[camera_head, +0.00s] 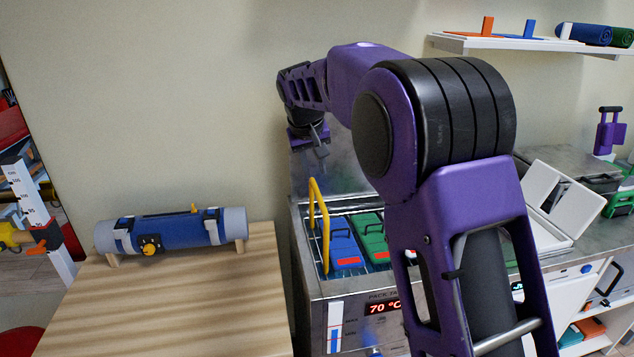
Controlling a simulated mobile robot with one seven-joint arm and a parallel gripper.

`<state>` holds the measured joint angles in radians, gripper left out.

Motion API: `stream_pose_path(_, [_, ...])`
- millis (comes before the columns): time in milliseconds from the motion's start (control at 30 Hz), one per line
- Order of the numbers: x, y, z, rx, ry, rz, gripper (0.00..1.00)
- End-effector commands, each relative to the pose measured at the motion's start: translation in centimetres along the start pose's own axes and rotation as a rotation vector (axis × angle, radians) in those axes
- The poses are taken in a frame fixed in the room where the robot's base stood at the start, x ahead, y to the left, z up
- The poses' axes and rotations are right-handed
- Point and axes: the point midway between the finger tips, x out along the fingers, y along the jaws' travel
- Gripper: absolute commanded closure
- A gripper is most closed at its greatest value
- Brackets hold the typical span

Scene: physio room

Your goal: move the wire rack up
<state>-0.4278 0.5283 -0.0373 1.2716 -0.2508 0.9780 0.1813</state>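The wire rack sits down in a steel tank (305,287) whose front display reads 70 °C. A yellow handle (318,225), likely the rack's, stands up at the tank's left side. A blue pack (343,243) and a green pack (371,237) with red labels lie among thin wires in the tank. My gripper (320,150) hangs above the tank's back, higher than the yellow handle and apart from it. Its fingers are small and dark, so I cannot tell how far apart they are. My arm hides the tank's right part.
A wooden table (190,300) at left bears a blue roll-shaped device (175,231) on supports. A wall shelf (520,44) hangs at upper right. A white open box (560,200) stands on the right counter. The wall above the wooden table is clear.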

Motion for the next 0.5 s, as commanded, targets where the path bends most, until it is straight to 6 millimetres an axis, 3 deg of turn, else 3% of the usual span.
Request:
stream_pose_path(33, [-1.5, 0.0, -0.1, 0.0, 0.004, -0.001, 0.68])
stream_pose_path(200, [-4.9, 0.0, -0.1, 0.0, 0.003, 0.0, 0.68])
stream_pose_path(500, [-7.5, 0.0, 0.0, 0.0, 0.0, 0.001, 0.68])
